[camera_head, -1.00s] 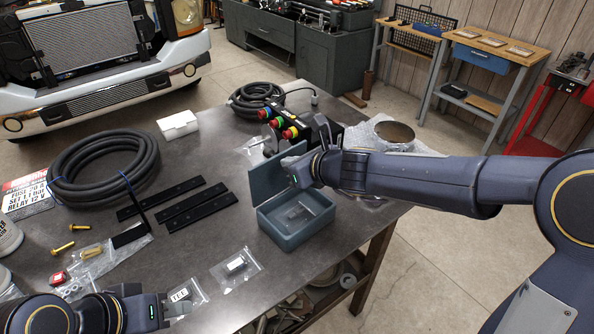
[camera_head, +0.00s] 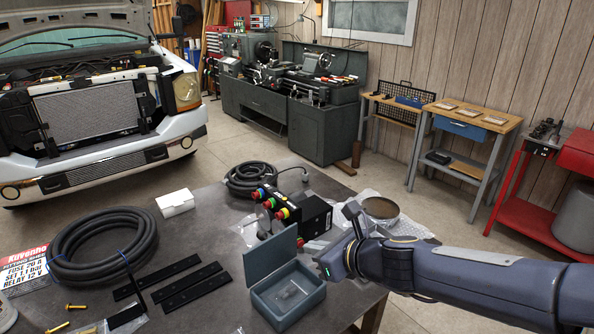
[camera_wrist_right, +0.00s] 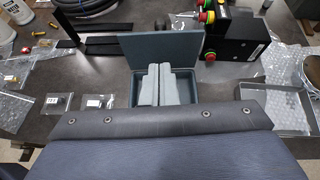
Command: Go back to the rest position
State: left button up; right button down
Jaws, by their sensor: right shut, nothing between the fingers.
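My right gripper (camera_head: 314,247) shows in the head view, its arm coming in from the right. It is shut and empty, just right of the open grey-blue box and over the table's right side. In the right wrist view its closed grey fingers (camera_wrist_right: 165,84) appear in front of the box (camera_wrist_right: 138,86) and cover part of its inside. The box (camera_head: 284,317) stands on the table with its lid (camera_head: 271,255) upright; a small clear packet (camera_head: 288,293) lies in it. My left gripper is out of view.
A control box with coloured buttons (camera_head: 314,215), a coiled cable (camera_head: 252,180), bubble wrap and a round metal part (camera_head: 381,207) lie near the right arm. A black hose coil (camera_head: 100,245) and black strips (camera_head: 190,285) are at left. Open floor lies beyond the table (camera_head: 226,200).

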jog(key=s+d+r+n+g+b, duration=0.1)
jog(key=s+d+n, duration=0.2)
jog(key=s+n, duration=0.4)
jog(key=s+d+n, duration=0.4)
jog(key=s+n, duration=0.2)
jog(key=n, duration=0.1)
jog(key=s+d+f+n+g+h, duration=0.1)
jog(key=s+d+f+n+h, duration=0.1)
jog(key=s+d+f+n, duration=0.2)
jog(key=s+d+f+n+g+h, duration=0.1)
jog(key=s+d+f+n+h, duration=0.1)
jog(key=s+d+f+n, duration=0.2)
jog(key=s+n+b, duration=0.1)
jog(key=s+n, duration=0.2)
jog(key=s, duration=0.2)
jog(key=shift+n+g, duration=0.4)
jog(key=shift+s, duration=0.1)
